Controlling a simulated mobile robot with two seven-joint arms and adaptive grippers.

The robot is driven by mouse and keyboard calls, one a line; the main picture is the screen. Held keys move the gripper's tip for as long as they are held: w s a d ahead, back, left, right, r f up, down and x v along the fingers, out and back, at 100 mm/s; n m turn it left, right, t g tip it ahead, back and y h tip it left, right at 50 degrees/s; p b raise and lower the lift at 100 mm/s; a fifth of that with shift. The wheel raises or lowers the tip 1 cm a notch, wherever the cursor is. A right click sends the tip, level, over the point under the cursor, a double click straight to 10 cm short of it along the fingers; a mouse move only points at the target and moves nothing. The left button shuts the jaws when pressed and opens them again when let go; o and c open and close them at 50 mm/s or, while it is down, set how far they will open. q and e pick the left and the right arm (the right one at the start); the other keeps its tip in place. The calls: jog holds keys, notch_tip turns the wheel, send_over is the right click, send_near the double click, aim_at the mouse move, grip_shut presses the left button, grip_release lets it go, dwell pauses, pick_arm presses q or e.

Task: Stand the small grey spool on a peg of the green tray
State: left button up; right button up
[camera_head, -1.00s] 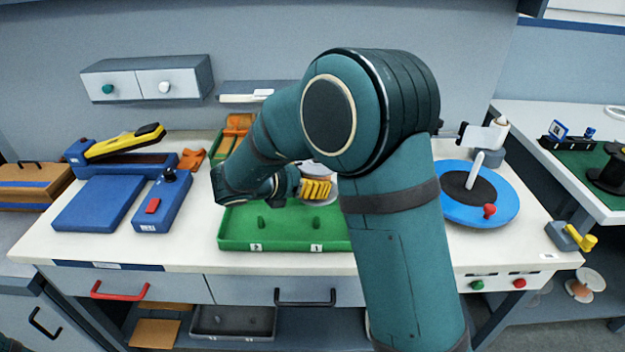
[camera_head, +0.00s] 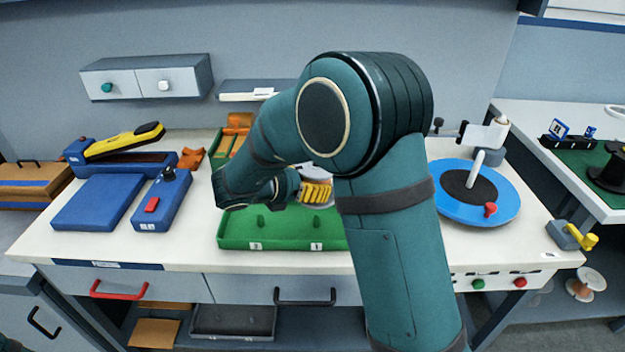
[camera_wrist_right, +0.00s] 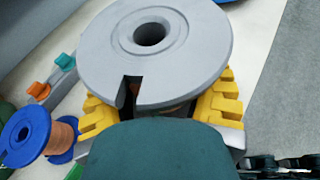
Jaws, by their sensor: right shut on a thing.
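The green tray (camera_head: 285,242) lies on the white bench, with upright green pegs, including a left peg (camera_head: 261,221) and a right peg (camera_head: 316,222), above numbered labels on its front wall. My right gripper (camera_head: 316,192) has yellow fingers and is shut on the small grey spool (camera_wrist_right: 185,75), above the tray's right part. In the right wrist view the yellow fingers of the right gripper (camera_wrist_right: 160,108) grip below the spool's upper flange, which has a centre hole and a slot. My arm hides the tray's right end. My left gripper is out of view.
A blue turntable (camera_head: 450,206) stands to the right, and a blue box with a red switch (camera_head: 163,201) and a blue plate (camera_head: 98,203) to the left. Orange parts (camera_head: 238,122) lie behind the tray. A blue spool with orange winding (camera_wrist_right: 40,137) shows in the wrist view.

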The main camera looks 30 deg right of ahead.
jog(key=shift+f, duration=0.6)
jog(key=shift+f, duration=0.3)
dwell(0.5)
jog(key=shift+f, duration=0.4)
jog(key=shift+f, duration=0.35)
jog(key=shift+f, duration=0.6)
jog(key=shift+f, duration=0.45)
jog(key=shift+f, duration=1.05)
jog(key=shift+f, duration=0.35)
dwell(0.6)
jog(key=shift+f, duration=0.35)
